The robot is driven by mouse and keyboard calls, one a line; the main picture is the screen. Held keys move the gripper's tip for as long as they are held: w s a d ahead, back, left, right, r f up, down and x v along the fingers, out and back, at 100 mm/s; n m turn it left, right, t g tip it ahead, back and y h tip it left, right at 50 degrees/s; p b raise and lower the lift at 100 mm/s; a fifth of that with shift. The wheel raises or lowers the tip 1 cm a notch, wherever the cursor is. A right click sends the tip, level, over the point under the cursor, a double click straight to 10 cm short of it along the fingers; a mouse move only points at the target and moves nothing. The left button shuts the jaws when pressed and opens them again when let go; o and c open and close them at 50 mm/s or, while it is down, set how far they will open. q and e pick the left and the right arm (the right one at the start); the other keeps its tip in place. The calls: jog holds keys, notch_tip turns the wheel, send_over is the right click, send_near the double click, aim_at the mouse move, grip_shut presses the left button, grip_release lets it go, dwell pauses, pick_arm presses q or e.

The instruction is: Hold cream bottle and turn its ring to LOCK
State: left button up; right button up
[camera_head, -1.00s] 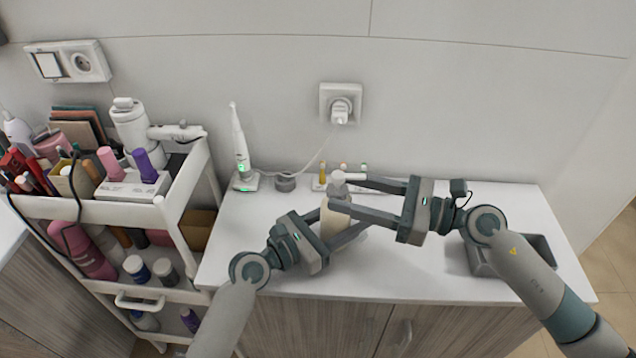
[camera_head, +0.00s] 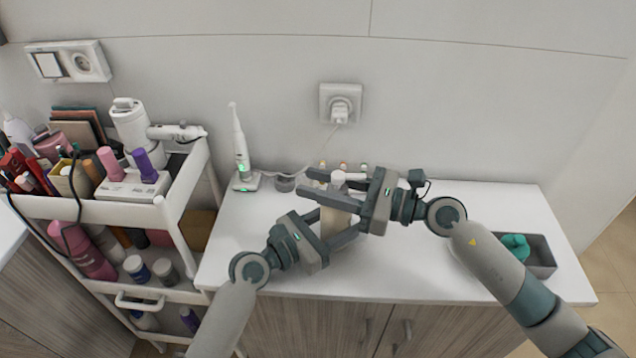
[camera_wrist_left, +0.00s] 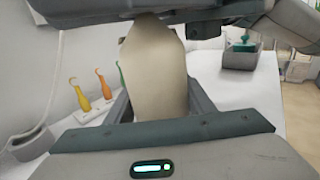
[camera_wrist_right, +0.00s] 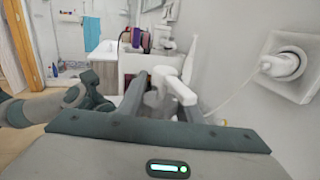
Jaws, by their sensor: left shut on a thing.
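The cream bottle (camera_head: 332,222) stands upright on the white counter, with a beige body and a white pump head (camera_head: 338,178). My left gripper (camera_head: 338,228) is shut on its body from the front left. The bottle body also fills the middle of the left wrist view (camera_wrist_left: 152,68). My right gripper (camera_head: 328,188) is open at the bottle's top, with one finger on either side of the pump head. The pump head shows between those fingers in the right wrist view (camera_wrist_right: 178,90). The ring and its LOCK mark are hidden by the right fingers.
An electric toothbrush (camera_head: 240,150) stands on its charger at the back left. Small colored items (camera_wrist_left: 103,85) sit behind the bottle. A grey bin (camera_head: 541,257) with a teal thing in it is at the right. A loaded cart (camera_head: 130,213) stands left.

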jog(key=shift+f+g, duration=0.1)
jog(key=shift+g, duration=0.2)
jog(key=shift+c, duration=0.5)
jog(key=shift+n+g, duration=0.3)
jog(key=shift+n, duration=0.1)
jog(key=shift+s+n+g+y, duration=0.15)
jog(key=shift+s+n+g, duration=0.1)
jog(key=shift+n+g, duration=0.55)
jog(key=shift+s+n+g+y, duration=0.15)
jog(key=shift+s+n+g, duration=0.2)
jog(key=shift+g, duration=0.75)
jog(key=shift+w, duration=0.1)
jog(key=o, duration=1.1)
jog(key=shift+c, duration=0.2)
jog(key=d, duration=1.2)
